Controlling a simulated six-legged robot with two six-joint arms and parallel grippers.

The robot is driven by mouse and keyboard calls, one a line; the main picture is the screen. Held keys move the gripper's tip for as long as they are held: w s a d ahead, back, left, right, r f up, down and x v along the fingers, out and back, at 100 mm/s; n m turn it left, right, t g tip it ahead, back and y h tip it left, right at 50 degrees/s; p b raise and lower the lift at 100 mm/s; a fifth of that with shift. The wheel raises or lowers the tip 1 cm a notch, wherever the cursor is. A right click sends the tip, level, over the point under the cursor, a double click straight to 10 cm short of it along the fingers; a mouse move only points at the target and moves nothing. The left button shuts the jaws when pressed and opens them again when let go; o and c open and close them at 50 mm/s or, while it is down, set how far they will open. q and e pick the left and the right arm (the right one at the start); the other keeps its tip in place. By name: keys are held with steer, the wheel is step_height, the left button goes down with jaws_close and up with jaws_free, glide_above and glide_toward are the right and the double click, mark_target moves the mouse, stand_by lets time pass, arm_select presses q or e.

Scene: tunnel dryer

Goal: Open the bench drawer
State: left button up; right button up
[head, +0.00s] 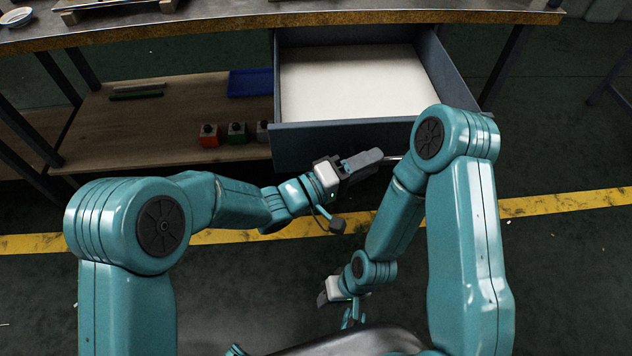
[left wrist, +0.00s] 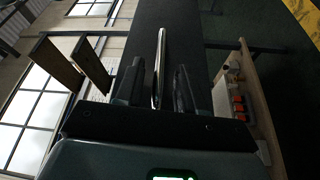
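The bench drawer (head: 300,145) is grey-blue and stands pulled out from under the bench top, its pale inside bare. Its metal bar handle (head: 391,159) shows just beyond my left gripper (head: 366,160), in front of the drawer face. In the left wrist view the shiny handle (left wrist: 159,65) runs between the two dark fingers of the left gripper (left wrist: 157,88), with a gap on each side, so the gripper is open around it. My right gripper (head: 330,294) hangs low near my body, away from the drawer; its finger opening is unclear.
The bench top (head: 200,32) spans the back. Open floor with a yellow line (head: 560,203) lies in front.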

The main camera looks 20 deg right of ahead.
arm_select(q)
steer(key=s+a+p, duration=0.1)
steer(key=s+a, duration=0.1)
steer(key=a, duration=1.1)
steer(key=shift+f, duration=0.45)
